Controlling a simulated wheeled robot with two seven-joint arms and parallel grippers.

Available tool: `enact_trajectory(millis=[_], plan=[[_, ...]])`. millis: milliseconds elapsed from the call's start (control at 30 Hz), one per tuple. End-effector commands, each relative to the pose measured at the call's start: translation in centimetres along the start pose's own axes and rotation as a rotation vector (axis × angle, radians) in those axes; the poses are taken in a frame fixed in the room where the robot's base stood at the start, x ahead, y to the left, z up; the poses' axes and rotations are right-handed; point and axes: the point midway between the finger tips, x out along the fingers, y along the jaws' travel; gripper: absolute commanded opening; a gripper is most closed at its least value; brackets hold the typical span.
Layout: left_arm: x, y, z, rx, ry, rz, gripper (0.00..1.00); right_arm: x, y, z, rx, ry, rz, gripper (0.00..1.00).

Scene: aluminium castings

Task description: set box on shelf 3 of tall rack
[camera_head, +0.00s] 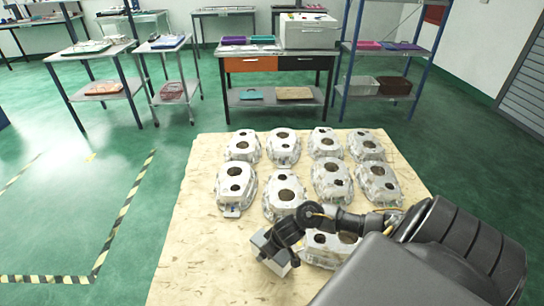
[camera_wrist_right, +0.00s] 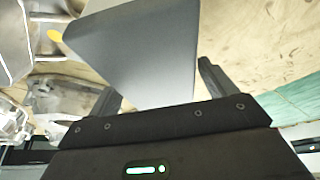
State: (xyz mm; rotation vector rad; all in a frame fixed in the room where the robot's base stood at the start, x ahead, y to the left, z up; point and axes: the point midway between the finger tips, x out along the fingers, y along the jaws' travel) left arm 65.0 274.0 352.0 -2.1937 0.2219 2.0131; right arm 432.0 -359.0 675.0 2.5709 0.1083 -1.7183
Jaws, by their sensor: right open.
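My right arm reaches in from the right in the head view, and its gripper (camera_head: 275,252) hangs over the near part of the wooden pallet top. The right wrist view shows its two dark fingers (camera_wrist_right: 158,92) spread apart. The tall rack (camera_head: 345,70) with blue uprights stands at the back right. Its shelves hold a light grey bin (camera_head: 362,86), a dark brown bin (camera_head: 394,86) and pink and purple trays. My left gripper is not seen.
Several aluminium castings (camera_head: 327,143) stand in rows on the wooden top (camera_head: 185,240), some below my right arm. Tables and a bench (camera_head: 265,66) with drawers line the back. Green floor (camera_head: 150,120) lies free between; striped floor tape (camera_head: 120,222) runs at left.

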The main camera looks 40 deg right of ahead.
Motion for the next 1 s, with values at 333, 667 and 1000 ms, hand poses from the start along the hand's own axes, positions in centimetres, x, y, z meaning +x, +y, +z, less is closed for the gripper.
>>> enact_trajectory(millis=[333, 667, 1000], plan=[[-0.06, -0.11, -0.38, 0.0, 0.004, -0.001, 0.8, -0.03, -0.04, -0.02, 0.0, 0.0, -0.001, 0.84], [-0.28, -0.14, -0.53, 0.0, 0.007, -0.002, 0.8, 0.31, -0.08, 0.13, 0.0, 0.0, -0.002, 0.84], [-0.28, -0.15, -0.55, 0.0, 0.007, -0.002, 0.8, 0.39, -0.05, 0.16, 0.0, 0.001, -0.001, 0.78]])
